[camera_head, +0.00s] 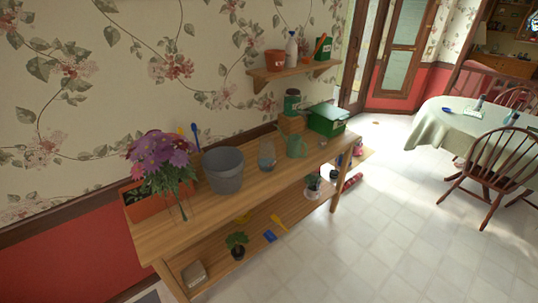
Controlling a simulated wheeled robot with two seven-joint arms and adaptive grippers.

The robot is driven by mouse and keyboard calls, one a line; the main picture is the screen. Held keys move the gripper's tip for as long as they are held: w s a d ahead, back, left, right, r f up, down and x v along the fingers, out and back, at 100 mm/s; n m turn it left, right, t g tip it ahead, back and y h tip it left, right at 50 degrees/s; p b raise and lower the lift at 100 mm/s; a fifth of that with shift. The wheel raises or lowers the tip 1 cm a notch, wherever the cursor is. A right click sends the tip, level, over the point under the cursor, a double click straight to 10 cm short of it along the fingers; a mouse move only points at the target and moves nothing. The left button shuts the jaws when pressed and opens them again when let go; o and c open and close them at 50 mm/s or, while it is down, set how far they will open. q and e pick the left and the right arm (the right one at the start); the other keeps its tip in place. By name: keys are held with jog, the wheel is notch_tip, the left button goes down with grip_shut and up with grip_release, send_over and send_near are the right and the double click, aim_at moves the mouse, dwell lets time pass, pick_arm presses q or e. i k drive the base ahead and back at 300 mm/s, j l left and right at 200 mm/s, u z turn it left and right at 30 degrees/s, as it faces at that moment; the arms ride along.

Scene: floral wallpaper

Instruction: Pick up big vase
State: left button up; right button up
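No object is clearly marked as the big vase. A large grey pot or bucket-shaped vase (223,172) stands upright on the wooden bench top, left of the middle. To its right stands a smaller clear glass vase or jar (267,156). A purple flower bunch (162,158) is to the left of the grey pot, by an orange planter box (140,208). Neither of my grippers is in view.
The wooden bench (220,222) has a lower shelf with a small plant (237,242). A green box (328,118) and green watering can (298,145) stand farther right. A wall shelf (295,70) hangs above. The tiled floor in front is clear; a table (455,126) and chairs stand right.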

aim_at(267, 156)
jog(key=i+l, duration=0.15)
jog(key=l, duration=0.15)
jog(key=i+l+u, duration=0.1)
jog(key=l, duration=0.2)
jog(key=i+l, duration=0.15)
jog(key=l, duration=0.2)
jog(key=i+l+u, duration=0.1)
jog(key=l, duration=0.2)
